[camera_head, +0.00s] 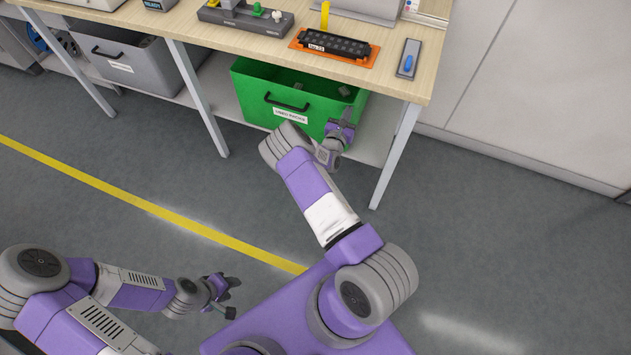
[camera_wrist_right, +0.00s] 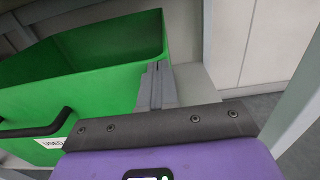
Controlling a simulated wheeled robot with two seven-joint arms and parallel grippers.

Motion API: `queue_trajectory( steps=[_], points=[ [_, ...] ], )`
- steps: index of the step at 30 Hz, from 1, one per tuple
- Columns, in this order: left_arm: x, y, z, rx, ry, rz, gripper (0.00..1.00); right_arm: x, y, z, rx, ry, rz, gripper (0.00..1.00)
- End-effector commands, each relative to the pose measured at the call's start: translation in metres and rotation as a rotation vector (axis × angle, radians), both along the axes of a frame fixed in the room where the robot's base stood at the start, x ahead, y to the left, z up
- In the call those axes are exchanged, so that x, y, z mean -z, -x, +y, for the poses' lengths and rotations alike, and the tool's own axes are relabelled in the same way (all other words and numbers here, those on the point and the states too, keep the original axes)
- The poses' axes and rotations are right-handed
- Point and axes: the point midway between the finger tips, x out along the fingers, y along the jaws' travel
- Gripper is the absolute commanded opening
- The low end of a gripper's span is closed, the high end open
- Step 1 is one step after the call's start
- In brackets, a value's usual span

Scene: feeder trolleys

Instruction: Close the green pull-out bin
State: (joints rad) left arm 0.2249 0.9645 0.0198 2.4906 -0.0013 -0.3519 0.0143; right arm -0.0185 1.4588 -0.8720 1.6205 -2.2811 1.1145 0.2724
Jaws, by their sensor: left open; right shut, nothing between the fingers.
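The green pull-out bin (camera_head: 258,86) sits under the wooden table, pulled partly out past the table's front edge. It has a black handle and a white label on its front. In the right wrist view the bin (camera_wrist_right: 100,95) fills the left side, and its open top shows. My right gripper (camera_head: 346,123) is shut and empty at the bin's right front corner; its fingers (camera_wrist_right: 156,85) appear close to the front wall's right end, but I cannot tell if they touch. My left gripper (camera_head: 228,296) is open and empty, low over the floor, far from the bin.
A grey bin (camera_head: 140,62) with a black handle stands under the table to the left. The table (camera_head: 395,84) carries an orange tray and other items. A table leg (camera_head: 396,155) stands just right of my right gripper. The floor in front is clear, with a yellow line.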

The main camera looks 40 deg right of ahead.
Motion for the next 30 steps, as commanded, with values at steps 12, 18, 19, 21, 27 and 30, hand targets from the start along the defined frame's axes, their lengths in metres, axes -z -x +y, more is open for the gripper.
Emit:
queue_trajectory(
  steps=[12,18,19,21,27,30],
  points=[
    [0.000,0.000,0.000,0.000,0.000,0.000,0.43,-0.007,-0.002,-0.007,0.000,0.010,-0.009,0.00],
    [-0.013,0.000,0.000,0.000,0.000,0.000,0.43,-0.009,0.003,0.010,-0.003,0.008,-0.006,0.00],
    [-0.016,0.000,0.000,0.000,0.000,0.000,0.43,-0.009,0.005,0.015,-0.005,0.007,-0.004,0.00],
    [-0.025,0.000,0.000,0.000,0.000,0.000,0.43,-0.009,0.010,0.029,-0.007,0.005,-0.003,0.00],
    [-0.039,0.000,0.000,0.000,0.000,0.000,0.43,-0.006,0.036,0.073,-0.009,0.002,0.001,0.00],
    [-0.044,0.000,0.000,0.000,0.000,0.000,0.43,-0.005,0.048,0.090,-0.009,0.003,0.001,0.00]
  ],
)
